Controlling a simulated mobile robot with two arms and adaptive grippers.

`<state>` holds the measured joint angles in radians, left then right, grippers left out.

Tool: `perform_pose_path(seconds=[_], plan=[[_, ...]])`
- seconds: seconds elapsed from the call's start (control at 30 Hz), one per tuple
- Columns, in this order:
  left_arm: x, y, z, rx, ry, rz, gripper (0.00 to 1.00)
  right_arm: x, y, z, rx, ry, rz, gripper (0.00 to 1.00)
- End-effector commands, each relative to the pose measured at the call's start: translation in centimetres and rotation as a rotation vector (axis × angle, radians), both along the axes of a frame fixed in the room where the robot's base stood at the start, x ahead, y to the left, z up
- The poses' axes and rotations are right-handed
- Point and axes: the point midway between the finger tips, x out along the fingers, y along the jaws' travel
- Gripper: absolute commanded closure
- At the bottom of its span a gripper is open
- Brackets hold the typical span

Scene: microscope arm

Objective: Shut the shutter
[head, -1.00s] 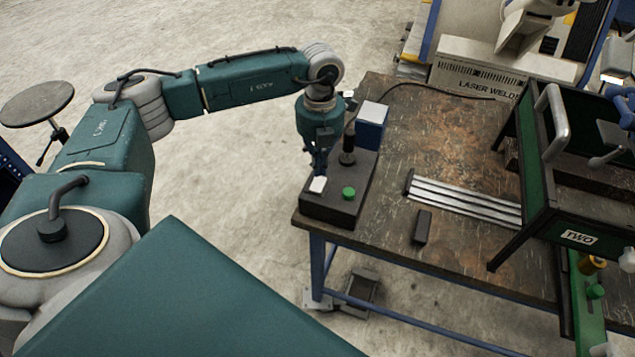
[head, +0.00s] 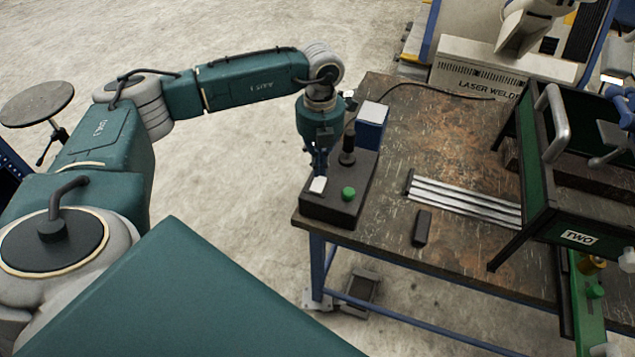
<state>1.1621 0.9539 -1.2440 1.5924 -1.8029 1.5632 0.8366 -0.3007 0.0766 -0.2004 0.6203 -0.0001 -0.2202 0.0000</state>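A dark control box (head: 330,212) sits at the near left corner of the workbench. On its top are a white switch or plate (head: 318,185), a green button (head: 348,194) and a black upright lever (head: 348,146). I cannot tell which of these works the shutter. My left gripper (head: 319,172) points down over the box, just behind the white plate and left of the lever. Its fingers are small and dark here, so I cannot tell whether they are open or touching the plate. My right gripper is not in view.
The worn workbench (head: 440,130) holds several metal bars (head: 465,200), a small black block (head: 422,228) and a blue box (head: 371,120). A green frame marked TWO (head: 578,237) stands at the right. A round stool (head: 38,104) is at the far left.

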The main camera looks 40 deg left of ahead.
Motion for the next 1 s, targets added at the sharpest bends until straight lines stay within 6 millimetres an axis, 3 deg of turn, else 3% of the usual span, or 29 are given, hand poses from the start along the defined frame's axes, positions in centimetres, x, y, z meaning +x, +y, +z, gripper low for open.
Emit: perform_pose_path(seconds=[1.0], plan=[[0.0, 0.0, -1.3, 0.0, 0.0, 0.0, 1.0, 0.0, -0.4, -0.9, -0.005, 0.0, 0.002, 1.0]])
